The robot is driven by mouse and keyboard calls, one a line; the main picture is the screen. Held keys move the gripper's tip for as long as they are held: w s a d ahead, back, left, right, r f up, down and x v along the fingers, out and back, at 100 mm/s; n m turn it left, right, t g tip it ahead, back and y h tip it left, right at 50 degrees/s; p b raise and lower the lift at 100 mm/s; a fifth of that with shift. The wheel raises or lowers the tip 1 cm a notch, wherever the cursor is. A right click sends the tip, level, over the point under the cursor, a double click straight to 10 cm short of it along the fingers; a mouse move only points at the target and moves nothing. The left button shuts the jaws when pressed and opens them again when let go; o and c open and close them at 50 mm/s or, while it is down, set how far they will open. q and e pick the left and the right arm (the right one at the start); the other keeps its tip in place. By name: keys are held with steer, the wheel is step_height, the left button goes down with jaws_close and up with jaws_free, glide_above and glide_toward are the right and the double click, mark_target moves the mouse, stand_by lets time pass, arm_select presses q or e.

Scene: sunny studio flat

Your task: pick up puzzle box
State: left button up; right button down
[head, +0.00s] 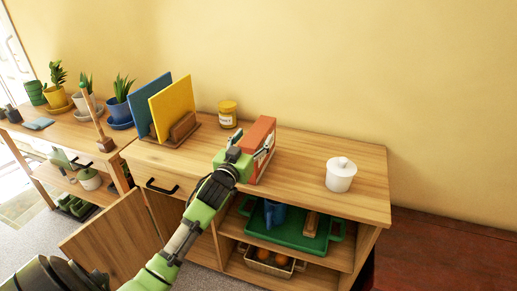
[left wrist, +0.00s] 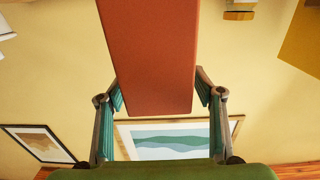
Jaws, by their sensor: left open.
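The puzzle box (head: 262,132) appears to be the upright orange-red box standing on top of the wooden sideboard (head: 305,158). Its orange-red face (left wrist: 148,50) fills the upper middle of the left wrist view. My left gripper (head: 251,146) is open, with one finger on each side of the box's near end. In the left wrist view a narrow gap shows between the box and the fingers (left wrist: 158,88); I cannot tell whether either finger touches it. The gripper hides part of the box's side in the head view. My right gripper is not in view.
A yellow-lidded jar (head: 228,114) stands behind the box to the left, beside a holder with a blue board (head: 146,98) and a yellow board (head: 172,104). A white lidded pot (head: 340,175) stands to the right. A cabinet door (head: 110,240) hangs open below. The top right of the box is clear.

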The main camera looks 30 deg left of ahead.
mark_target(259, 130)
arm_select(q)
steer(key=shift+p+x, duration=0.4)
steer(key=shift+x, duration=2.15)
jaws_close()
steer(key=shift+r, duration=0.1)
